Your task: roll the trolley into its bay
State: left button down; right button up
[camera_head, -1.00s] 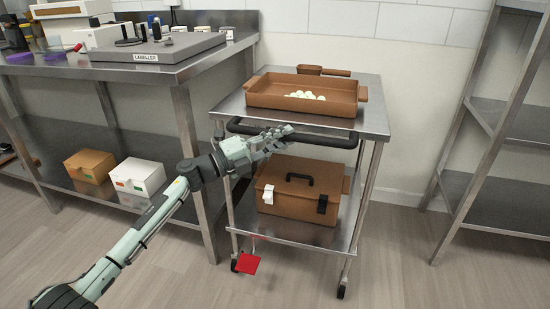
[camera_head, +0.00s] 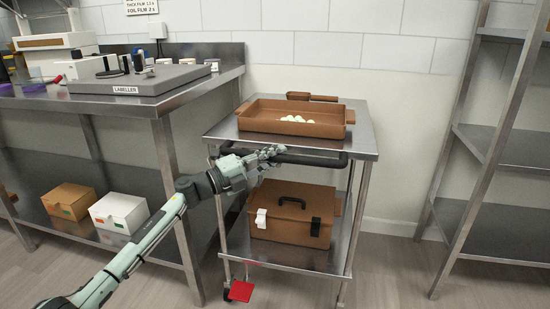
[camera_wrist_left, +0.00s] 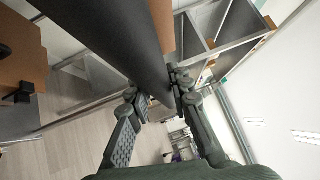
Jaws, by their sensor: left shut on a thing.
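The steel trolley (camera_head: 368,143) stands between the labeller bench and an open rack, close to the back wall. Its black push handle (camera_head: 317,160) runs along the near side, below the top. My left gripper (camera_head: 270,152) is shut on the handle; the dark bar passes between the fingers (camera_wrist_left: 160,95) in the left wrist view. A brown tray (camera_head: 250,126) with pale round pieces sits on the trolley top. A brown case (camera_head: 282,232) with a black grip sits on its lower shelf. A red pedal (camera_head: 241,290) shows low at the front. My right gripper is out of view.
The steel bench (camera_head: 165,104) with the grey labeller (camera_head: 150,86) stands close on the trolley's left. Two boxes, one brown (camera_head: 68,199) and one white (camera_head: 118,208), lie on its lower shelf. The steel rack (camera_head: 480,190) stands to the right, with clear floor between.

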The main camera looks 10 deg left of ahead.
pick_arm(q)
jog(key=c, duration=1.8)
grip_release()
jog(key=shift+w+a+r, duration=0.2)
jog(key=shift+r, duration=0.1)
jog(key=o, duration=0.4)
jog(key=shift+d+f, duration=0.1)
jog(key=shift+f, duration=0.05)
jog(key=shift+o, duration=0.2)
jog(key=shift+f, duration=0.1)
jog(key=v, duration=1.2)
